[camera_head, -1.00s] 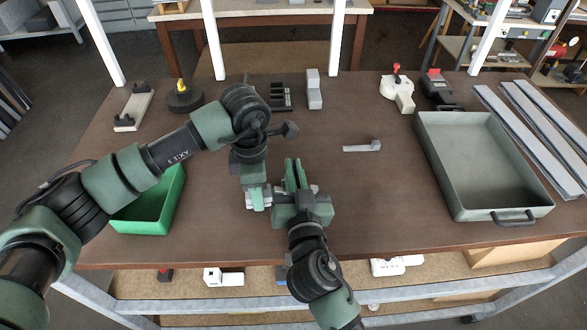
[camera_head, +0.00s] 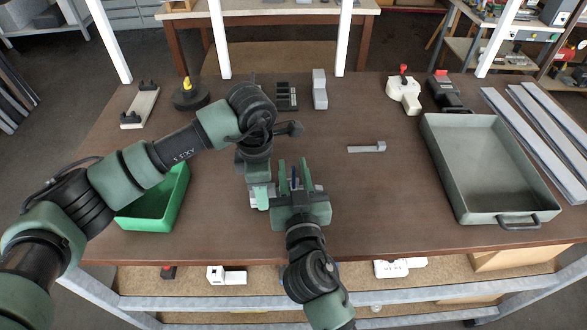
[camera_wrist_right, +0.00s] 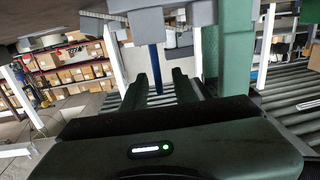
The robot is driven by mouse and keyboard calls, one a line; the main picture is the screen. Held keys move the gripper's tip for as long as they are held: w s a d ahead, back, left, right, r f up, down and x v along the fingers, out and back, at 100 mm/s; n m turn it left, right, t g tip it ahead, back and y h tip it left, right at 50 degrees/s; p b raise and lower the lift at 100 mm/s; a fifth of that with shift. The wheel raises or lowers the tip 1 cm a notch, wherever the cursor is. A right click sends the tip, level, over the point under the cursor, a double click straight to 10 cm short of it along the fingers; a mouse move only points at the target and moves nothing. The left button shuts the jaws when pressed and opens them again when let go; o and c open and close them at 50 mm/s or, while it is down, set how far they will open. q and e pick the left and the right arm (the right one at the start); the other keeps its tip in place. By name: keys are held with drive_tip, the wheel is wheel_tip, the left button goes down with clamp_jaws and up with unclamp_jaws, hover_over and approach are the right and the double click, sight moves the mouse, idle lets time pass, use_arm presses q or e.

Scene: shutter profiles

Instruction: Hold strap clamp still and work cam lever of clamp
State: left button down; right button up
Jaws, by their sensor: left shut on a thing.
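My left gripper (camera_head: 261,196) points down near the table's front middle, shut on a light grey piece, taken to be the strap clamp, mostly hidden by the gripper and arm. My right gripper (camera_head: 293,168) is just right of it, with its fingers spread. A narrow blue bar (camera_wrist_right: 157,70), apparently the cam lever, hangs below grey parts in the right wrist view. It shows between the two dark fingers, with gaps beside it. I cannot tell whether either finger touches it.
A green bin (camera_head: 160,205) stands at the left and a grey tray (camera_head: 435,165) at the right. A small grey hooked part (camera_head: 367,149) lies right of the grippers. Grey profiles (camera_head: 530,140) lie at the far right.

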drive_tip(key=s, duration=0.8)
drive_tip(key=s+d, duration=0.1)
drive_tip(key=s, duration=0.3)
use_arm(q)
drive_tip(key=c, duration=0.8)
unclamp_jaws()
drive_tip(key=shift+o, duration=0.2)
drive_tip(key=shift+r, duration=0.1)
drive_tip(key=shift+r+p, duration=1.1)
drive_tip(key=shift+r, duration=2.35)
use_arm(e)
wheel_tip(320, 180, up, 2)
drive_tip(key=shift+r, duration=0.1)
